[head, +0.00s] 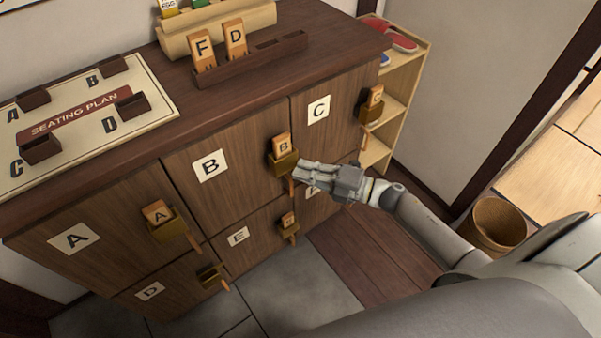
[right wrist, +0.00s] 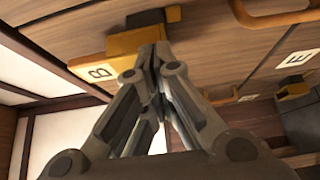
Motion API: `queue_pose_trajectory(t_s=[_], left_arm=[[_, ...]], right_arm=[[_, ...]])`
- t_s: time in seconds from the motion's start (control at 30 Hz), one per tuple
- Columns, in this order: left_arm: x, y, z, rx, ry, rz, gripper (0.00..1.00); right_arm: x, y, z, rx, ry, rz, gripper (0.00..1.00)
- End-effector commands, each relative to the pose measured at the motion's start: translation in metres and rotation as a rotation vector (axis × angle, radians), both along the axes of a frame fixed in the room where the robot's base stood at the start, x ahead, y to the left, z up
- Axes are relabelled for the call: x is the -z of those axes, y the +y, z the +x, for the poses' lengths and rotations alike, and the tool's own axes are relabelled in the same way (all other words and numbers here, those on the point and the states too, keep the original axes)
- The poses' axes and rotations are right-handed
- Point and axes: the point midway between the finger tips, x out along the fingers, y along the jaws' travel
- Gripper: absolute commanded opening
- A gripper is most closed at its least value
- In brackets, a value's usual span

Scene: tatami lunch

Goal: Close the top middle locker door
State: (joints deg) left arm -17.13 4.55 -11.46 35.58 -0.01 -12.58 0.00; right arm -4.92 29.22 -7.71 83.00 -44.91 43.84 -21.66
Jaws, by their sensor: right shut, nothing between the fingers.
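The top middle locker door (head: 235,130), labelled B, looks flush with the doors beside it; any small gap is too fine to tell. A brass lock box (head: 284,163) with an upright wooden B tag (head: 281,145) is mounted at its right side. My right gripper (head: 300,172) is shut and empty, its fingertips at the right side of this box. In the right wrist view the fingertips (right wrist: 152,52) overlap the box (right wrist: 125,42); I cannot tell whether they touch it. The wooden handle below the box is partly hidden by the gripper. My left gripper is out of view.
Locker doors A (head: 110,225) and C (head: 325,125) flank B, with lower doors D (head: 165,290) and E (head: 250,245) below. The cabinet top holds a seating plan board (head: 150,85) and a tag rack (head: 240,70). A shoe shelf (head: 400,100) and woven basket (head: 495,225) stand right.

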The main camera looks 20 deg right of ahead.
Motion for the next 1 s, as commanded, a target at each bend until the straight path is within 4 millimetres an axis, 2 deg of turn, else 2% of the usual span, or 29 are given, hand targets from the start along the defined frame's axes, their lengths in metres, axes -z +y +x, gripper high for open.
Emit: queue_pose_trajectory(t_s=[0.27, 0.73, 1.0], left_arm=[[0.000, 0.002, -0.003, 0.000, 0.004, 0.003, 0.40], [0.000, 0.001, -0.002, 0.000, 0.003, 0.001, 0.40], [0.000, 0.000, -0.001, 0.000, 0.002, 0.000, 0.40]], right_arm=[[0.001, -0.004, -0.005, -0.001, 0.002, -0.001, 0.00], [0.001, -0.067, -0.068, -0.002, 0.002, -0.002, 0.00], [0.000, -0.084, -0.084, -0.001, -0.001, -0.001, 0.00]])
